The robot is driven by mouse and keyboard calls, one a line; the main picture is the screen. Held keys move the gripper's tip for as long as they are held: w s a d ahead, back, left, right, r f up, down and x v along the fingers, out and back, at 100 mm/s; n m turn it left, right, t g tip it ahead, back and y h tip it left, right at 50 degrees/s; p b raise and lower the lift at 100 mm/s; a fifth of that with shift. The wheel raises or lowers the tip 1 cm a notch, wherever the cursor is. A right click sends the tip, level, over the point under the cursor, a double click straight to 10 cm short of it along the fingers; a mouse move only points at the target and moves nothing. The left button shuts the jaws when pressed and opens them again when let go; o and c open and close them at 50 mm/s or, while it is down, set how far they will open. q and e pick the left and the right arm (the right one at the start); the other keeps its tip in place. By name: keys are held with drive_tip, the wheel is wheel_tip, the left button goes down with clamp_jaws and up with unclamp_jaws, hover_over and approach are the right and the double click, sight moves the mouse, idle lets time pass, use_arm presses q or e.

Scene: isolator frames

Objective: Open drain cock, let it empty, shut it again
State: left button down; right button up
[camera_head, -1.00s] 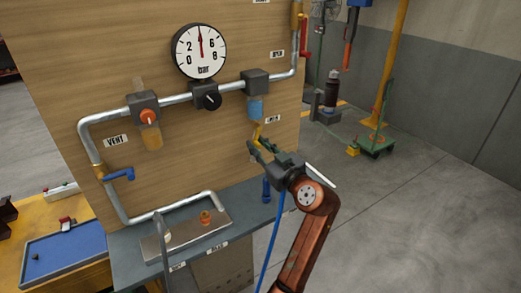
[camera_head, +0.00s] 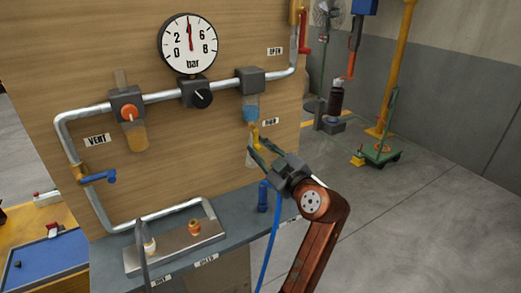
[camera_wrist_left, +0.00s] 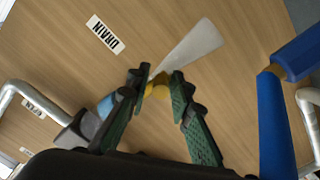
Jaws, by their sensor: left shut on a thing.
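The yellow drain cock (camera_head: 255,132) hangs under the blue bowl (camera_head: 250,108) of the right-hand unit on the board. My left gripper (camera_head: 260,150) is at its lower end, coming up from the lower right. In the left wrist view my two green-padded fingers (camera_wrist_left: 158,80) are shut on the yellow cock (camera_wrist_left: 159,92), which shows between their tips. A pale, translucent cone (camera_wrist_left: 195,45) spreads away from the cock; it looks like an outflow. The DRAIN label (camera_wrist_left: 105,35) is on the board nearby. The cock's exact turn is hard to tell. My right gripper is not in view.
A pressure gauge (camera_head: 188,45) and a black knob (camera_head: 202,98) sit left of the drain unit.

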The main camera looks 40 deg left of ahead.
use_arm(q)
drive_tip(key=shift+s, duration=0.1)
drive_tip(key=c, duration=1.9)
unclamp_jaws()
drive_tip(key=shift+c, duration=0.2)
drive_tip(key=shift+d, duration=0.3)
drive_tip(key=v, duration=1.1)
drive_tip(key=shift+s, duration=0.15)
drive_tip(key=shift+d, duration=0.1)
